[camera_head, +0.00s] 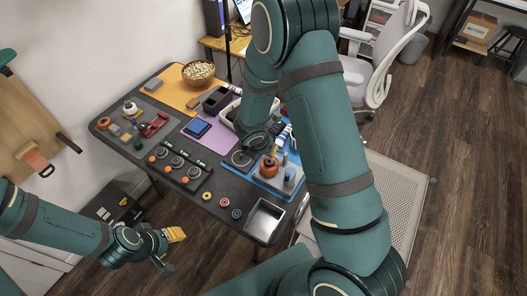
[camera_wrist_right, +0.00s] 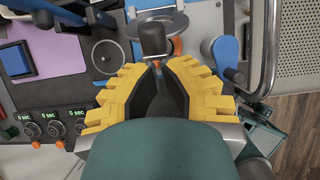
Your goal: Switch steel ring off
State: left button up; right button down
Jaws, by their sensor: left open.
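A round steel-rimmed plate (camera_wrist_right: 160,22) lies at the top of the right wrist view, partly hidden by a dark knob-like piece (camera_wrist_right: 153,40). I cannot tell if this is the steel ring. A control panel (camera_head: 178,165) holds three dials with orange buttons; in the wrist view, two green displays (camera_wrist_right: 65,114) read 0 sec. My left gripper (camera_head: 170,248) is open and empty, in front of the table. My right gripper (camera_wrist_right: 156,68) is over the table, its yellow fingertips close to the dark piece. The grip is unclear, and the head view does not show its fingers clearly.
A blue mat (camera_head: 263,183) with an orange-topped item (camera_head: 269,166) lies beside my right arm. A steel tray (camera_head: 264,221) sits at the table's front edge, near small coloured rings (camera_head: 224,202). A bowl (camera_head: 198,73) stands at the back.

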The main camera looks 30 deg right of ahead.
pick_arm(q)
jog(key=shift+w+d+r+p, duration=0.25)
jog(key=shift+d+r+p, duration=0.2)
jog(key=shift+r, duration=0.1)
jog(key=shift+w+d+r+p, duration=0.2)
jog(key=shift+d+r+p, duration=0.2)
jog(key=shift+r, duration=0.15)
pick_arm(e)
jog(key=w+d+r, duration=0.2)
jog(key=w+d, duration=0.2)
jog(key=d, duration=0.3)
jog(key=shift+w+d+r, duration=0.15)
jog(key=shift+d+r, duration=0.1)
jog(key=shift+r, duration=0.15)
jog(key=shift+r, duration=0.1)
jog(key=v, duration=1.2)
